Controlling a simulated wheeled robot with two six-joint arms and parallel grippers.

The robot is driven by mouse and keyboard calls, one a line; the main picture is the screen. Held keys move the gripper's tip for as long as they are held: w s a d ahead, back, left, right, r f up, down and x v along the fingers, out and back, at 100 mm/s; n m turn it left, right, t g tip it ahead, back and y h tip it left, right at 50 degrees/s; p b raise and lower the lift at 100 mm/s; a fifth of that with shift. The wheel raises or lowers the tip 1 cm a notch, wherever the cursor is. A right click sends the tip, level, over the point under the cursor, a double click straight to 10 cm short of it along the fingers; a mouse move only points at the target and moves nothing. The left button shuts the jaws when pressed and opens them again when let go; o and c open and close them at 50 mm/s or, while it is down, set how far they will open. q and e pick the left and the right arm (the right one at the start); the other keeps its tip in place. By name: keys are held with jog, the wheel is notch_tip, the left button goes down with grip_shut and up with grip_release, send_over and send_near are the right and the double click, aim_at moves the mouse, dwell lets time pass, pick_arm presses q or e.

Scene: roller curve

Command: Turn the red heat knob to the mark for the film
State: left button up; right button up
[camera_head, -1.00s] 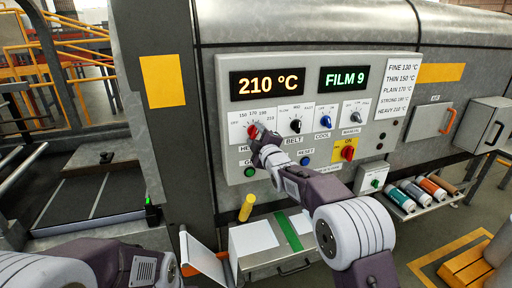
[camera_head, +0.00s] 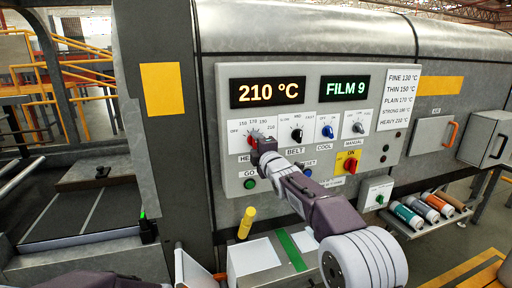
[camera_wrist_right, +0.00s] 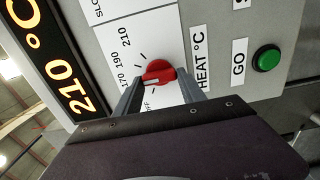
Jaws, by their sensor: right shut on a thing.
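The red heat knob (camera_head: 251,140) is on the grey control panel, mostly covered by my right gripper (camera_head: 257,142) in the head view. In the right wrist view the red knob (camera_wrist_right: 159,72) sits between the two fingers of my right gripper (camera_wrist_right: 160,84), which is shut on it. Its white pointer line faces left, on the side of the 170 label; the exact mark is hard to tell.
A chart (camera_head: 403,97) lists FINE 130, THIN 150, PLAIN 170, STRONG 190 and HEAVY 210 °C. Black (camera_head: 297,134), blue (camera_head: 328,131) and grey (camera_head: 358,127) knobs are to the right. A green GO button (camera_head: 250,184) is below. Film rolls (camera_head: 407,215) lie on a shelf.

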jog(key=shift+f, duration=0.35)
jog(key=o, duration=1.3)
jog(key=shift+o, duration=0.3)
jog(key=shift+s+r, duration=0.15)
jog(key=shift+r, duration=0.1)
jog(key=shift+s+d+f+b, duration=0.15)
jog(key=shift+s+b, duration=0.15)
jog(key=shift+b, duration=0.15)
jog(key=b+v, duration=0.4)
jog(key=v, duration=0.4)
jog(key=shift+s, duration=0.25)
